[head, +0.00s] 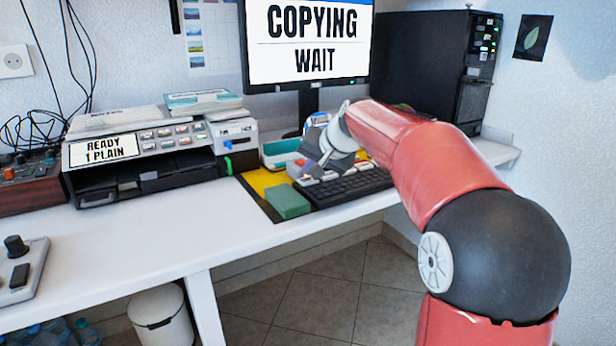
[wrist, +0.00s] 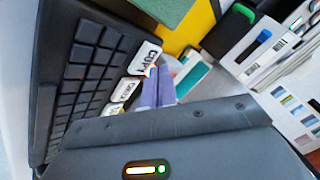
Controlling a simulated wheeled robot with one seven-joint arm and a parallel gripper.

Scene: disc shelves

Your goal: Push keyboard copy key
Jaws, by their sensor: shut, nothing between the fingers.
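The black keyboard (head: 352,188) lies on the desk under the monitor. It fills the left of the wrist view (wrist: 85,75). Its white copy key (wrist: 146,57), lettered COPY, is at the keyboard's edge, with other white keys (wrist: 124,90) beside it. My gripper (wrist: 155,72) is shut and empty; its purple fingertips are at the edge of the copy key. I cannot tell whether the key is pressed down. In the head view my gripper (head: 308,170) is over the left end of the keyboard. The monitor (head: 312,38) reads COPYING WAIT.
A green block (head: 288,202) on a yellow mat (head: 262,180) sits just left of the keyboard. A printer-like device (head: 140,150) reading READY 1 PLAIN stands further left. A black computer case (head: 432,65) stands behind on the right.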

